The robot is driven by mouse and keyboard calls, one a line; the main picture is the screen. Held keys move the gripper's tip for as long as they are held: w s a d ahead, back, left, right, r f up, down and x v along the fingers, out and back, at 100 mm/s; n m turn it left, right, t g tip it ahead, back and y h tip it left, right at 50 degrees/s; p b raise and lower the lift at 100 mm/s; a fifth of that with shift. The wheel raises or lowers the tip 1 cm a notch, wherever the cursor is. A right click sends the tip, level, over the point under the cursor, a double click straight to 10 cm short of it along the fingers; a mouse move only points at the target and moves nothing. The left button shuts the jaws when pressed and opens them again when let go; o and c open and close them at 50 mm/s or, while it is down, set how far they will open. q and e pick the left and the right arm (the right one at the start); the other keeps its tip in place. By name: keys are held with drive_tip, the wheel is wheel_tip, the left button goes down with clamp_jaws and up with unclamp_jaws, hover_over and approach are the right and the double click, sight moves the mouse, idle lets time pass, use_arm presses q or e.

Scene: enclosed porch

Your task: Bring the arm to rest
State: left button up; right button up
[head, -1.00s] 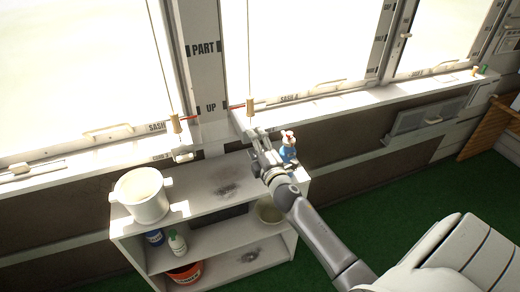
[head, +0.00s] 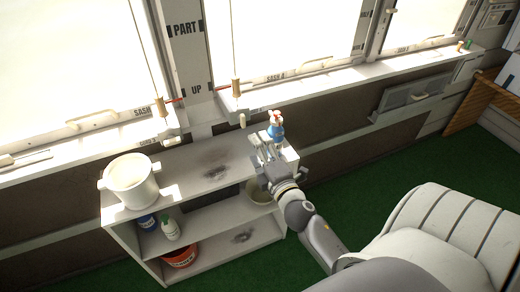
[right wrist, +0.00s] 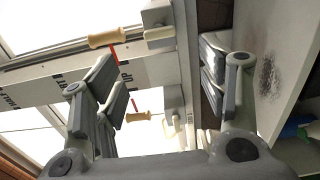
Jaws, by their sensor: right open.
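My right gripper (head: 266,146) is in the head view, above the right end of the shelf unit's top. Its fingers are apart with nothing between them. The right wrist view shows the same gripper (right wrist: 165,82) with its two fingers spread wide. A blue spray bottle (head: 276,131) with a red and white head stands just beyond the fingertips in the head view; its lower part is partly hidden by the gripper. My left gripper is not in view.
The white shelf unit (head: 200,180) holds a white pot (head: 132,182) on top, with bottles and an orange bucket (head: 181,256) below. The window sill (head: 330,82) and hanging cords with wooden pulls (head: 236,87) are behind. A pale padded seat (head: 440,225) is at right; green floor is open between.

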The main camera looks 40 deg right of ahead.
idle(0.4)
drive_tip(key=s+a+f+m+g+y, duration=0.1)
drive_tip(key=s+a+f+m+g, duration=0.2)
drive_tip(key=f, duration=0.9)
drive_tip(key=s+a+f+m+g+y, duration=0.1)
drive_tip(key=s+f+m+g, duration=0.3)
drive_tip(key=f, duration=0.8)
drive_tip(key=s+a+f+g+y, duration=0.1)
drive_tip(key=s+a+f+g, duration=0.3)
drive_tip(key=f, duration=0.8)
drive_tip(key=s+a+f+m+g, duration=0.1)
drive_tip(key=s+f+m+g, duration=0.1)
drive_tip(key=s+f, duration=0.4)
drive_tip(key=s+a+f+m+g, duration=0.1)
drive_tip(key=s+f, duration=0.4)
drive_tip(key=s, duration=0.9)
drive_tip(key=s+a+f+m+g+y, duration=0.1)
drive_tip(key=s+f+m+g, duration=0.1)
drive_tip(key=s+f, duration=0.4)
drive_tip(key=s+m, duration=0.1)
drive_tip(key=s, duration=0.3)
drive_tip(key=shift+s+f+g, duration=0.15)
drive_tip(key=shift+f+g, duration=0.15)
drive_tip(key=shift+f, duration=0.05)
